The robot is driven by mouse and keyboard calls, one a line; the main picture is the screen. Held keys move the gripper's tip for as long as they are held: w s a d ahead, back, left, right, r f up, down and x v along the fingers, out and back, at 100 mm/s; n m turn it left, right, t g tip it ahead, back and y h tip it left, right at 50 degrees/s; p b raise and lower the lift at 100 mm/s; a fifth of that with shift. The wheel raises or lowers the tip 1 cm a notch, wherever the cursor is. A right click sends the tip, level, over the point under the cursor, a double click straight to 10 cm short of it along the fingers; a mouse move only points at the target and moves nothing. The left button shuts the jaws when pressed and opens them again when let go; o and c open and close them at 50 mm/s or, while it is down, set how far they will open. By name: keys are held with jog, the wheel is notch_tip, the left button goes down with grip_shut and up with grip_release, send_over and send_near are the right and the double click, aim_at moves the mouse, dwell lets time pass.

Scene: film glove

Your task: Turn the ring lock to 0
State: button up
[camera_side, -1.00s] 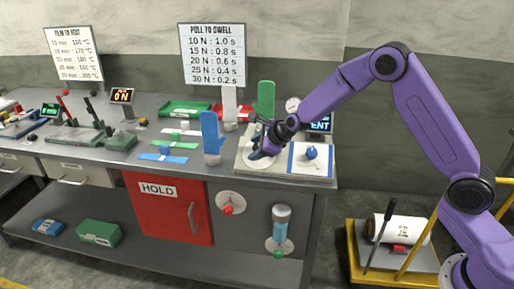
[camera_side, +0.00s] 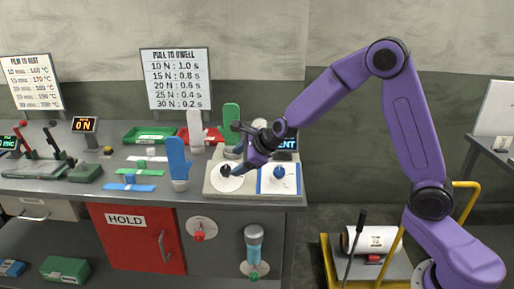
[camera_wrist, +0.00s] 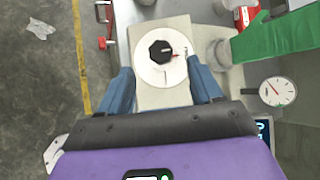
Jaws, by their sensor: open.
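A black many-sided knob (camera_wrist: 160,51) sits on a round white dial (camera_wrist: 150,73) in the wrist view. A pale line on the knob points roughly right, near a small red mark on the dial. I cannot read any number there. The same knob (camera_side: 225,170) and dial (camera_side: 236,183) show on the pale box in the side view. My gripper (camera_side: 241,145) is open above the dial. In the wrist view its blue fingers stand apart on either side of the dial, with nothing between the fingertips (camera_wrist: 163,80). I cannot tell which fitting is the ring lock.
A blue-bordered plate with a blue knob (camera_side: 279,172) is right of the dial. Blue (camera_side: 177,158) and green (camera_side: 231,117) upright hand shapes stand close by. A round gauge (camera_wrist: 278,91) and a small screen (camera_side: 285,142) are behind. The floor lies past the bench end.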

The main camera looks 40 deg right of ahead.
jog(key=v, duration=0.8)
jog(key=shift+s+r, duration=0.3)
jog(key=s+f+m+g+h, duration=0.1)
jog(key=s+f+m+g, duration=0.3)
jog(key=s+m, duration=3)
jog(key=s+g, duration=0.1)
jog(key=g, duration=0.3)
jog(key=shift+s+m+g+h, duration=0.25)
jog(key=shift+m+g+h, duration=0.05)
jog(key=shift+g, duration=0.1)
jog(key=shift+a, duration=0.1)
